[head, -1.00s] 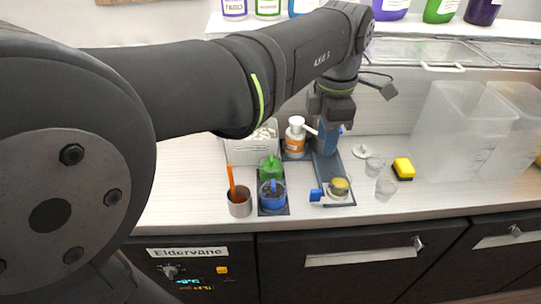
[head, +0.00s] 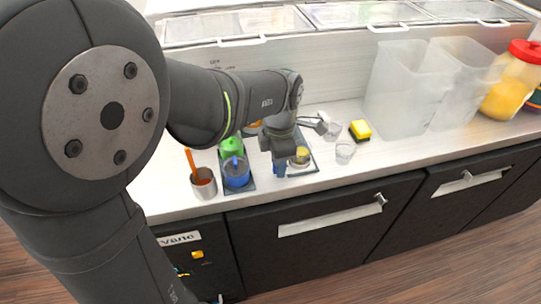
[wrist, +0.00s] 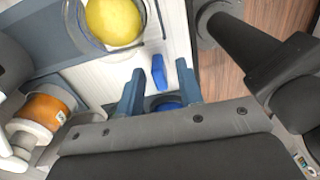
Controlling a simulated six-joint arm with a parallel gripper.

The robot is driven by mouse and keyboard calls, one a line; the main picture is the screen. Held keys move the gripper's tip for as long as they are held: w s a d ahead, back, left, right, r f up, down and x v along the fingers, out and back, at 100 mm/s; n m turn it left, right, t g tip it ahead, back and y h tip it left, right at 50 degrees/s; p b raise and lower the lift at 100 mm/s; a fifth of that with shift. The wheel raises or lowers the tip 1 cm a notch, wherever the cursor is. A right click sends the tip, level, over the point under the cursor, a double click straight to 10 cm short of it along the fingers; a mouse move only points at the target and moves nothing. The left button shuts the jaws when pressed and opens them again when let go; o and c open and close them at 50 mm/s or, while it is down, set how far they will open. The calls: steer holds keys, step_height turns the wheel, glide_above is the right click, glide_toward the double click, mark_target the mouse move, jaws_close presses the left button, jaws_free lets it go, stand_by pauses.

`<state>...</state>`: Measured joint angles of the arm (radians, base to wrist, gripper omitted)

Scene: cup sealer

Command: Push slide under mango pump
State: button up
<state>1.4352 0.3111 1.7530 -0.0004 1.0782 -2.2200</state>
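The slide's blue handle (wrist: 159,76) lies between my gripper's two fingers in the wrist view, with gaps on both sides. My gripper (wrist: 160,88) is open. In the head view my gripper (head: 279,165) is low at the counter's front edge, by the handle. A clear cup with a yellow ball-like content (wrist: 114,22) sits on the slide, beyond the handle; it also shows in the head view (head: 301,155). The mango pump, a white bottle with an orange band (wrist: 42,110), is at the left in the wrist view; in the head view my arm mostly hides it.
A blue cup (head: 236,173), a green container (head: 231,148) and a metal cup with an orange stick (head: 203,184) stand left of my gripper. Clear cups (head: 345,151) and a yellow sponge (head: 360,130) are to the right. Large clear bins (head: 405,85) stand farther right.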

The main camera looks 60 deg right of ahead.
steer(key=shift+f, duration=0.15)
steer(key=shift+c, duration=0.4)
jaws_close()
steer(key=shift+w+d, duration=1.7)
steer(key=shift+o, duration=0.4)
jaws_free()
step_height(320, 180, up, 18)
steer(key=shift+f, duration=0.25)
